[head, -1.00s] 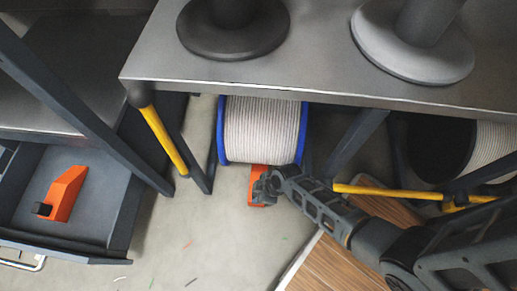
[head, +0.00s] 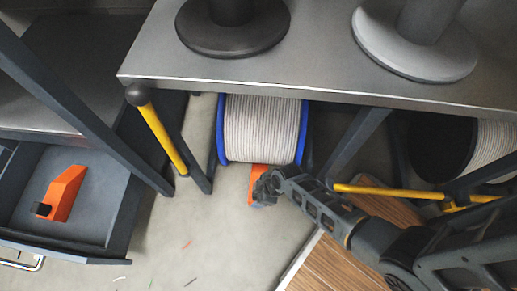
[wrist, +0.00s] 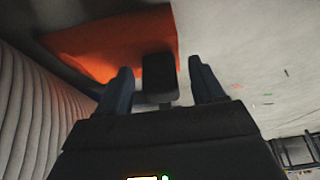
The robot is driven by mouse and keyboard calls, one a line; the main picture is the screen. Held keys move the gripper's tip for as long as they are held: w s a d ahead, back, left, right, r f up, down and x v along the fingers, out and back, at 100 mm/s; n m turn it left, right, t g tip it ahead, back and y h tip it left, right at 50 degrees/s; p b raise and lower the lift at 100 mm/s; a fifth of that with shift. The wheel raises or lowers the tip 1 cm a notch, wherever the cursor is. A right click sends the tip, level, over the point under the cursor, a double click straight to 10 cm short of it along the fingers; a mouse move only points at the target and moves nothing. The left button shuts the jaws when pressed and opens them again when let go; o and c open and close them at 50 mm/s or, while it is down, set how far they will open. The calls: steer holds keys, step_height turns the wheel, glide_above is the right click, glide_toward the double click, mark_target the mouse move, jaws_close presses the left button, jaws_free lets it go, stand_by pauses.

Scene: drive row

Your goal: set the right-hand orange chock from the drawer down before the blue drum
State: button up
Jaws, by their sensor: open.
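An orange chock (head: 258,178) sits on the floor right before the blue drum (head: 221,130), which is wound with pale rope. My gripper (head: 266,190) is at the chock's near end and hides part of it. In the wrist view the chock (wrist: 112,42) lies ahead with its dark block (wrist: 159,78) between the fingers of my gripper (wrist: 160,85). The fingers stand apart with gaps on both sides of the block. A second orange chock (head: 66,190) with a dark end lies in the open drawer (head: 100,215) at left.
A grey bench top (head: 320,75) with two round-based stands overhangs the drum. A yellow-topped leg (head: 162,138) stands left of the drum, and yellow bars (head: 390,190) lie to the right. A wooden board (head: 340,265) is at lower right. The floor at lower middle is clear but for small scraps.

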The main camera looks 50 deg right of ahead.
steer(key=p+v, duration=0.4)
steer(key=v, duration=0.3)
steer(key=shift+r, duration=0.3)
steer(key=shift+s, duration=0.2)
steer(key=s+r+m+t+h, duration=0.4)
steer(key=s+r, duration=0.6)
steer(key=r, duration=0.5)
steer(key=s+r+m+t, duration=0.1)
steer(key=s+r+t, duration=0.1)
steer(key=r, duration=1.2)
steer(key=s+a+r+m+t+y, duration=0.1)
steer(key=s+r+t, duration=0.2)
steer(key=r, duration=1.2)
steer(key=shift+a+r+m+t+y, duration=0.2)
steer(key=shift+r+m+t+y, duration=0.15)
steer(key=shift+t, duration=0.85)
steer(key=shift+s+f, duration=0.2)
